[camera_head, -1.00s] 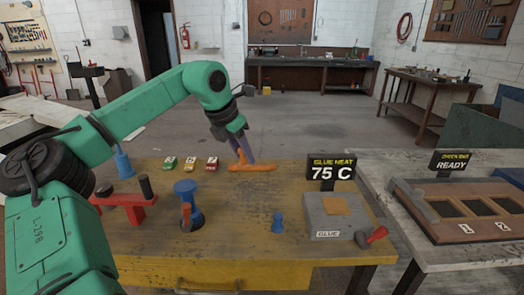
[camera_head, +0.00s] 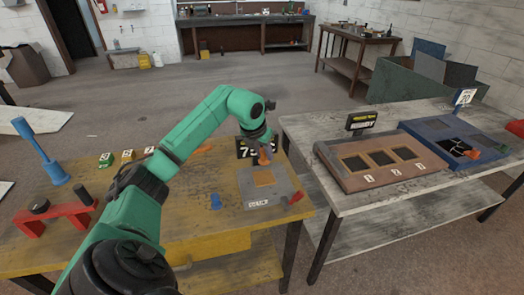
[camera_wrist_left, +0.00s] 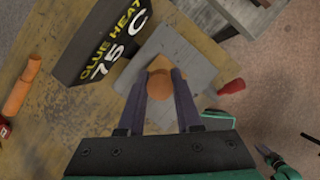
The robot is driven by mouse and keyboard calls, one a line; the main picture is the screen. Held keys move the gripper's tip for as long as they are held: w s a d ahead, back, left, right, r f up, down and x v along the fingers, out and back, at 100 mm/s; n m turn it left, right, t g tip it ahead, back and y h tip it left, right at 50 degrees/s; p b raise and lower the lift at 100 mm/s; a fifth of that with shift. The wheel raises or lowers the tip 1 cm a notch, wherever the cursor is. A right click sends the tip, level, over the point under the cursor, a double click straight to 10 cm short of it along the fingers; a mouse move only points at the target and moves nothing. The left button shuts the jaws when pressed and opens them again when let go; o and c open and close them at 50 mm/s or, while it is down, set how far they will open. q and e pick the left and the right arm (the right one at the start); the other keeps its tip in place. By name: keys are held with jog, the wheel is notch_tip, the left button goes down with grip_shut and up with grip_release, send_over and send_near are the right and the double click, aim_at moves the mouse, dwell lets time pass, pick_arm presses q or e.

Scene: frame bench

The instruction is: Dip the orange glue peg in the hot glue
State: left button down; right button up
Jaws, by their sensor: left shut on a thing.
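My left gripper (camera_head: 264,150) is shut on the orange glue peg (camera_head: 265,158) and points down over the back part of the grey glue box. In the left wrist view the peg (camera_wrist_left: 159,86) sits between the two fingers of the left gripper (camera_wrist_left: 158,78). The orange glue patch (camera_head: 264,179) lies on top of the glue box (camera_head: 257,199). The peg's lower end is close to the patch; I cannot tell whether they touch. The sign (camera_head: 244,154) behind the box is partly hidden by my arm; in the left wrist view the sign (camera_wrist_left: 105,50) reads "GLUE HEAT 75 C".
A longer orange piece (camera_wrist_left: 22,85) lies on the yellow table left of the sign. A brown tray (camera_head: 382,162) is on the right bench. Green arm parts (camera_wrist_left: 278,165) show at the wrist view's edge.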

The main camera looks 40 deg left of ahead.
aim_at(262, 161)
pick_arm(q)
jog(key=shift+r, duration=0.15)
notch_tip(262, 161, down, 6)
jog(key=b, duration=0.4)
jog(key=shift+r, duration=0.1)
jog(key=shift+f, duration=0.35)
jog(key=shift+f+b, duration=0.35)
jog(key=shift+b, duration=0.05)
dwell(0.7)
notch_tip(262, 161, up, 7)
jog(key=p, duration=0.6)
jog(key=shift+r, duration=0.1)
